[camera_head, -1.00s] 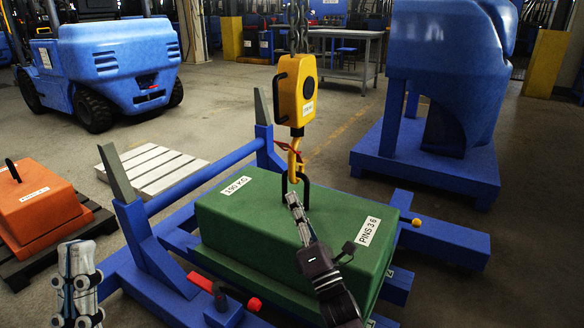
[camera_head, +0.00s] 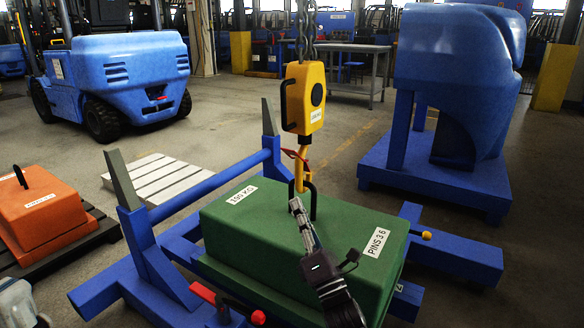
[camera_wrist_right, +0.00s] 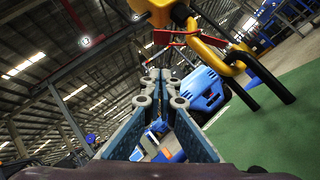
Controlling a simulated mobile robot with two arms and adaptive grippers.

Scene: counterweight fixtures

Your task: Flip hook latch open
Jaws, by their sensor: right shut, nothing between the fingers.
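A yellow hoist block (camera_head: 303,98) hangs on a chain above a green counterweight (camera_head: 240,225). Its yellow hook (camera_head: 301,170) hangs at the black lifting loop (camera_head: 313,198) on top of the weight. The red hook latch (camera_head: 294,154) sticks out to the left of the hook; it also shows in the right wrist view (camera_wrist_right: 172,37). My right gripper (camera_head: 296,206) is shut and empty, its tips in front of the loop and below the latch. In the wrist view the hook (camera_wrist_right: 238,52) is to the right of the fingertips (camera_wrist_right: 162,76). My left gripper is only partly visible at the lower left edge.
The weight sits in a blue frame with a crossbar (camera_head: 208,188) and two grey-tipped posts. A red lever (camera_head: 203,294) is at its front. An orange weight (camera_head: 38,215) stands left, a large blue casting (camera_head: 455,85) right and a blue forklift (camera_head: 125,75) behind.

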